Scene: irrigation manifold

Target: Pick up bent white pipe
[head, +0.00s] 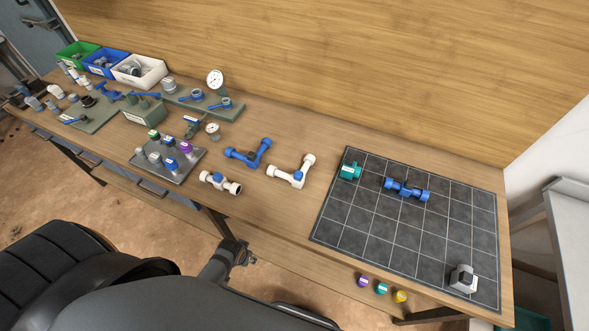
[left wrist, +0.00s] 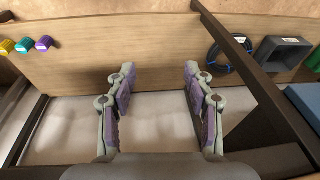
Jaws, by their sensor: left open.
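The bent white pipe (head: 293,172) lies on the wooden bench in the head view, with a blue part at its corner. It is right of a bent blue pipe (head: 248,153). A second white pipe piece (head: 220,183), also with a blue part, lies to its left, nearer the front edge. In the left wrist view my left gripper (left wrist: 160,72) is open and empty between its purple-padded fingers. The bent white pipe does not show in that view. I cannot make out my left gripper in the head view, and my right gripper is not in view.
A dark gridded mat (head: 350,213) holds a blue pipe (head: 407,189), a teal fitting (head: 349,171) and a grey-white block (head: 463,279). Purple, teal and yellow caps (head: 382,288) sit by the front edge. A plate with valves (head: 168,160) and bins (head: 139,71) stand left.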

